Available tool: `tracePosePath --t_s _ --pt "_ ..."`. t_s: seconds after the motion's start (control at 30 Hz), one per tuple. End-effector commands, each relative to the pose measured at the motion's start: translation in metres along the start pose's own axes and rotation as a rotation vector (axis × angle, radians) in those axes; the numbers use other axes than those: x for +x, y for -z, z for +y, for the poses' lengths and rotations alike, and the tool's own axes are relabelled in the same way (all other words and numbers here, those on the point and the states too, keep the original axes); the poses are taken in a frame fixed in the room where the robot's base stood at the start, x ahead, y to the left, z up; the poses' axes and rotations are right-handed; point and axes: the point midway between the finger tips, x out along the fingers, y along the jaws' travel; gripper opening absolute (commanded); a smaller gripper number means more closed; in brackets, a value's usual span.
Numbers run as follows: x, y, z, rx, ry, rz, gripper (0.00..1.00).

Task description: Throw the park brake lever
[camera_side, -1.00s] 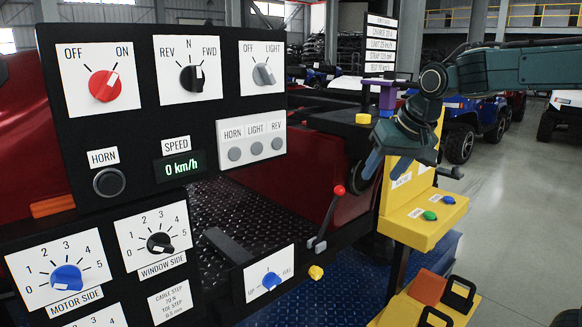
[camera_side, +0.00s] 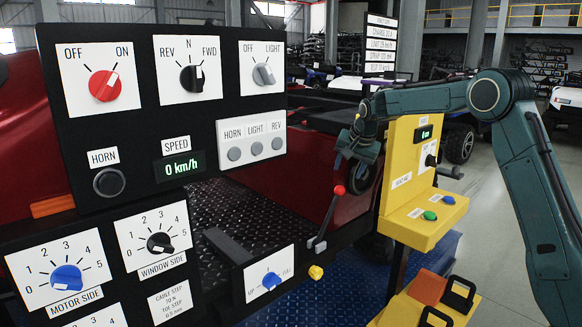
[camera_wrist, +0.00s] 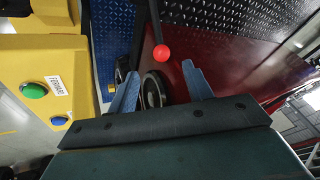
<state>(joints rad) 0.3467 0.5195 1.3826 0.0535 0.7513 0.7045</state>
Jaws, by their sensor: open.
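The park brake lever (camera_side: 328,216) is a thin dark rod with a red ball knob (camera_side: 339,190), rising tilted from a small pivot beside the panel. In the wrist view the red knob (camera_wrist: 161,52) shows beyond the fingers, between their lines and apart from them. My gripper (camera_side: 352,170) is just above and slightly right of the knob in the side view, pointing down. Its two blue fingers (camera_wrist: 160,85) are spread with nothing between them; the gap to the knob in depth is hard to judge.
A yellow control stand (camera_side: 412,225) with green and blue buttons stands close to the right of the lever. The black switch panel (camera_side: 215,110) is to the left. A small panel with a blue knob (camera_side: 271,281) and a yellow knob (camera_side: 316,272) sit below the lever.

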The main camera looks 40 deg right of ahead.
Motion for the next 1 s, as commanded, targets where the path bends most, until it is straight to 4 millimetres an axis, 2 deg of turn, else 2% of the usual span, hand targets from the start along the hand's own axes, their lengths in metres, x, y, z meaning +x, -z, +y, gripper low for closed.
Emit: tracePosePath --t_s 0.57,0.77,1.0 --pt "0.021 0.004 0.001 0.018 -0.004 0.001 0.51" --pt "0.043 0.004 0.001 0.017 -0.005 0.000 0.51" --pt "0.079 0.004 0.001 0.017 -0.004 0.000 0.51"
